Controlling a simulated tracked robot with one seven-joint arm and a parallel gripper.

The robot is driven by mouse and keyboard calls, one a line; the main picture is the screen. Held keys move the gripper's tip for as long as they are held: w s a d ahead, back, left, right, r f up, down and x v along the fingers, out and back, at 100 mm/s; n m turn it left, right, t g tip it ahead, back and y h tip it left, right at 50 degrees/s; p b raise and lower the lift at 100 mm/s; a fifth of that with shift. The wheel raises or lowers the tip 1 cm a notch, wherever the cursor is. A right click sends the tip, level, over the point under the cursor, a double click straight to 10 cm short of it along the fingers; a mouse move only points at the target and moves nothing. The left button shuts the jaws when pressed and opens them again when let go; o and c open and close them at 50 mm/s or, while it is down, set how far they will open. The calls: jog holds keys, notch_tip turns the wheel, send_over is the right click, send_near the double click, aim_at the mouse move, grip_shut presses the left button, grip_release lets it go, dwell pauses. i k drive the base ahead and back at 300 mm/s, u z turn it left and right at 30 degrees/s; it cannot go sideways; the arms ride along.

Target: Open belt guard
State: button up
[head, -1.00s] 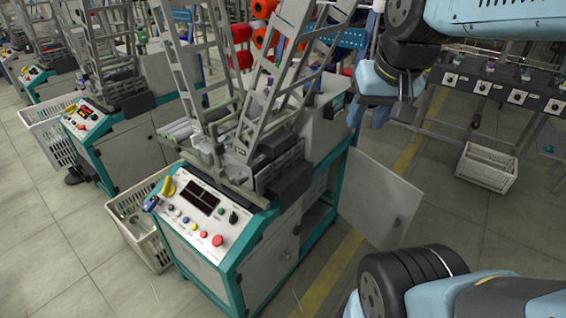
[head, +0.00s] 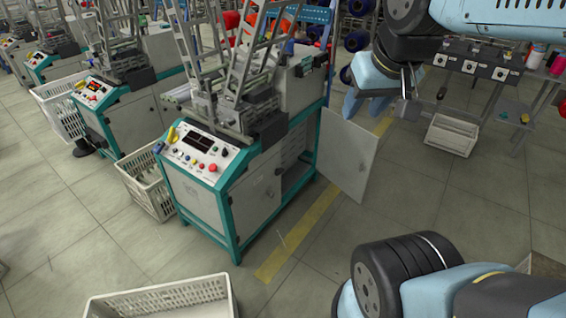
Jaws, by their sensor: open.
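A teal-framed winding machine (head: 215,170) stands left of centre in the head view. A grey hinged panel (head: 347,158), which looks like the belt guard, stands swung out from the machine's right side. Dark openings show in the frame beside it. My gripper (head: 366,108) hangs at the upper right, above and beyond the panel in the picture. Its blue fingers look spread, with nothing visible between them. It looks apart from the panel, though its depth is hard to judge.
A white crate (head: 165,298) lies at the bottom edge, and another basket (head: 147,188) stands against the machine's left. A white crate (head: 452,135) sits under the rear bench (head: 480,65).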

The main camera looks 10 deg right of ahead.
aim_at(294, 144)
jog(key=k, duration=0.55)
jog(key=z, duration=0.7)
jog(key=i, duration=1.8)
jog(key=u, duration=2)
